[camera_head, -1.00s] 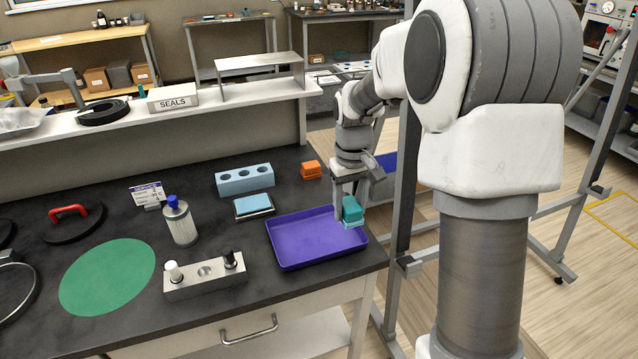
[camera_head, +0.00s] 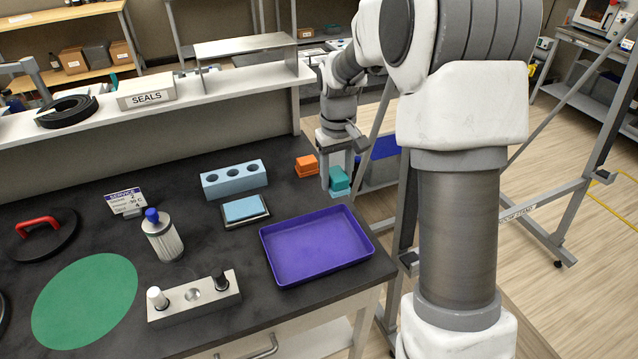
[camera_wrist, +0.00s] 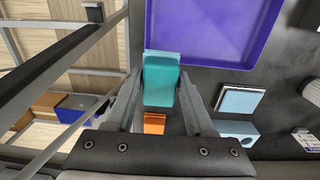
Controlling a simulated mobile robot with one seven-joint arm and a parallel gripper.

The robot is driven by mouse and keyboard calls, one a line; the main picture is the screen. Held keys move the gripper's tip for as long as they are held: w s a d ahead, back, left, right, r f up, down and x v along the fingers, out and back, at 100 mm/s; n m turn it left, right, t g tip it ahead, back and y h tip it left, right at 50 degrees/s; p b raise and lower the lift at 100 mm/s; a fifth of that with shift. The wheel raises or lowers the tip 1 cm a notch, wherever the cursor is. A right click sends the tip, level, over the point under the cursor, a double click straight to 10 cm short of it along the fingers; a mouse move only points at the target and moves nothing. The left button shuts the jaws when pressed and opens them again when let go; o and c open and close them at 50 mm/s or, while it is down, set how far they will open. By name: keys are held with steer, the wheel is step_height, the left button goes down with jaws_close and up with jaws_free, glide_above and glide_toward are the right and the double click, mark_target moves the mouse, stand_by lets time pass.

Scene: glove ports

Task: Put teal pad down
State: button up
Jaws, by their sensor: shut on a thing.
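The teal pad (camera_head: 340,178) is a small block between the fingers of my gripper (camera_head: 335,186). It is behind the purple tray, near the right edge of the dark bench. The wrist view shows the teal pad (camera_wrist: 161,84) between the two grey fingers, with my gripper (camera_wrist: 160,95) shut on it. I cannot tell whether its underside touches the bench. An orange block (camera_head: 306,166) lies just left of the pad; in the wrist view the orange block (camera_wrist: 154,124) shows partly below it.
The purple tray (camera_head: 318,275) is empty, in front of the pad. A pale blue pad on a dark base (camera_head: 246,209) and a blue block with holes (camera_head: 234,180) stand to the left. A grey post frame (camera_head: 404,215) is close to the bench's right edge.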

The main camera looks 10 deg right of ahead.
glide_above(320, 192)
step_height(320, 192, down, 6)
steer(key=shift+f+p, duration=0.15)
steer(key=shift+p, duration=0.2)
steer(key=shift+f, duration=1.9)
steer(key=shift+f, duration=0.2)
steer(key=o, duration=1.3)
steer(key=shift+r, duration=0.15)
